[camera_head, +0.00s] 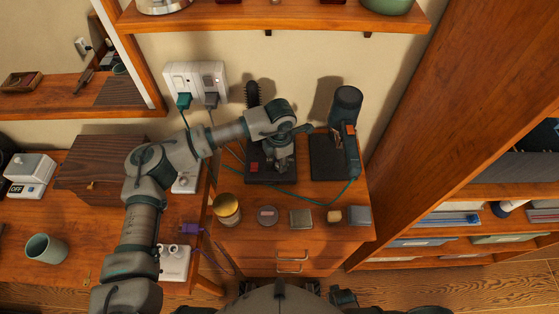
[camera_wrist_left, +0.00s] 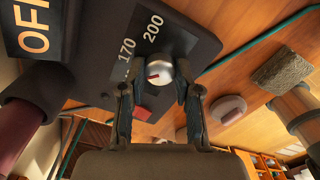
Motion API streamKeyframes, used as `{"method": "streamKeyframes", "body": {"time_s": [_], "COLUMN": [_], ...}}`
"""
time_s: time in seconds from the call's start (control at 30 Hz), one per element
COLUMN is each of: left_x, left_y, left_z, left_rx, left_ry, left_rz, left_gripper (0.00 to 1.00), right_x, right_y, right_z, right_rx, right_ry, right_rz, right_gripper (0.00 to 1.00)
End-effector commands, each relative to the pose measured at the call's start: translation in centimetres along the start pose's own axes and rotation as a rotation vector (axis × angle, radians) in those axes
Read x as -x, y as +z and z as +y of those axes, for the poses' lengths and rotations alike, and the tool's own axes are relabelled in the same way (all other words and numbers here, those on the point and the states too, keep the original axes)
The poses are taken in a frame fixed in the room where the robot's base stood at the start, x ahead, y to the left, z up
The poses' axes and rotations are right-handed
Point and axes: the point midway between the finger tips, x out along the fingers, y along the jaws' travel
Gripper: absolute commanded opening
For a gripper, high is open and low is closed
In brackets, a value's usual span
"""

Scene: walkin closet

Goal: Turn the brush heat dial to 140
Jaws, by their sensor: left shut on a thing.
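The brush's dark heat base (camera_head: 262,178) stands on the wooden cabinet top, with the black round brush (camera_head: 252,92) upright behind it. My left gripper (camera_head: 284,166) reaches down over the base from the left and hides most of its dial. In the left wrist view, my left gripper (camera_wrist_left: 160,95) is shut on the silver dial (camera_wrist_left: 158,71), with a finger on each side. The dial's red mark shows. The numbers 170 and 200 and an OFF label are readable; 140 is not. I cannot make out which number the mark meets.
A hair dryer (camera_head: 347,105) stands on a dark pad right of the base, with a teal cord (camera_head: 300,200) across the top. A wooden box (camera_head: 95,170) stands left.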

Motion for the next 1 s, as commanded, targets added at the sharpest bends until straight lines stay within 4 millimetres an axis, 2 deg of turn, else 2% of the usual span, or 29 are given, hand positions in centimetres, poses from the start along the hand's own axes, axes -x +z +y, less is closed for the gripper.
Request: {"method": "streamKeyframes", "body": {"time_s": [0.13,0.17,0.23,0.27,0.53,0.67,1.0], "left_x": [-0.1,-0.1,-0.1,-0.1,0.1,1.0,8.1], "left_y": [0.1,0.1,0.1,0.0,0.0,0.0,0.2], "left_z": [0.1,0.1,0.0,0.0,-0.1,0.0,0.1], "left_rx": [0.000,0.000,0.000,0.000,-0.001,-0.001,-0.001], "left_ry": [0.001,0.001,0.001,0.001,0.002,0.003,0.004], "left_rz": [-0.002,-0.002,-0.002,-0.002,-0.001,-0.002,-0.002], "left_gripper": [0.00,0.37,0.55,0.57,0.57,0.57,0.57], "right_x": [0.0,0.0,0.0,0.0,0.1,0.1,0.1], "right_y": [0.1,0.1,0.1,0.1,-0.4,-0.4,-0.2], "right_z": [0.0,0.0,0.0,0.0,-0.1,-0.1,-0.1], "right_rx": [0.000,0.000,0.000,0.000,0.001,0.001,0.001], "right_ry": [0.000,0.000,0.000,0.000,-0.001,-0.001,0.000], "right_rz": [-0.001,-0.001,-0.001,-0.001,0.008,0.010,0.006], "right_gripper": [0.00,0.00,0.00,0.00,0.00,0.00,0.00]}}
